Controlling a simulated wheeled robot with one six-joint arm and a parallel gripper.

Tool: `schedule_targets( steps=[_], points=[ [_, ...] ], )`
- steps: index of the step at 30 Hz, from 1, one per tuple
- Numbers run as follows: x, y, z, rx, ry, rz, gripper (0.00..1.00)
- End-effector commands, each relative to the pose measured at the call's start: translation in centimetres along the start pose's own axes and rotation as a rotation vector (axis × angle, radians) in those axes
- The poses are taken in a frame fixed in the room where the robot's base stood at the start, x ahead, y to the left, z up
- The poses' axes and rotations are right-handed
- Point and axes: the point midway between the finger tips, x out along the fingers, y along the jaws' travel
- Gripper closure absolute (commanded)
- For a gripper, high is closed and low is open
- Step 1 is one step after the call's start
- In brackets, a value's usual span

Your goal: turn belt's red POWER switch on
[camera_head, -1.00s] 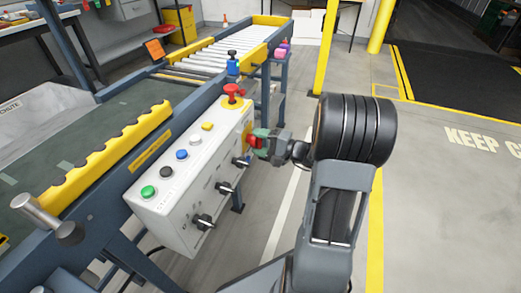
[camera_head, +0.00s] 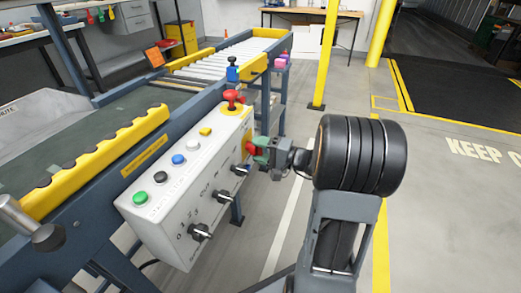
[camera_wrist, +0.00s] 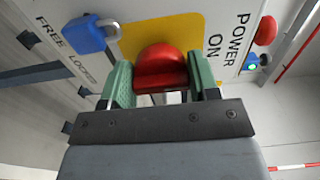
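The red POWER switch (camera_wrist: 160,68) sits on a yellow plate (camera_wrist: 150,32) on the end face of the white control box (camera_head: 185,200). In the wrist view the words POWER ON stand to its right. My gripper (camera_wrist: 161,84) has its two green finger pads on either side of the red handle. The handle fills the gap, so the gripper looks shut on it. In the head view my gripper (camera_head: 257,150) is at the box's right end, and the switch is largely hidden there.
The box carries several coloured buttons, black knobs and a red mushroom-shaped control (camera_head: 233,97). A blue padlock-like part (camera_wrist: 86,35) and a lit green lamp (camera_wrist: 252,67) show near the switch. The conveyor (camera_head: 85,140) is behind; the floor at right is clear.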

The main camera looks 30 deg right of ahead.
Motion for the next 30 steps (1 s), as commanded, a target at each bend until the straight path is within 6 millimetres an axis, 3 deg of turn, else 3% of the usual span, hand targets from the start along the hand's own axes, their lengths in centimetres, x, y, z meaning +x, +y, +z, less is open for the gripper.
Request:
schedule_targets(
  steps=[8, 17, 23, 30],
  points=[
    [0.0, 0.0, 0.0, -0.002, 0.0, 0.0, 0.19],
    [-0.3, 0.0, -0.1, -0.001, 0.002, 0.001, 0.19],
    [-3.1, -0.3, -0.1, 0.001, 0.007, 0.0, 0.19],
    [-8.2, -0.2, -0.1, 0.0, 0.007, 0.0, 0.19]
  ],
)
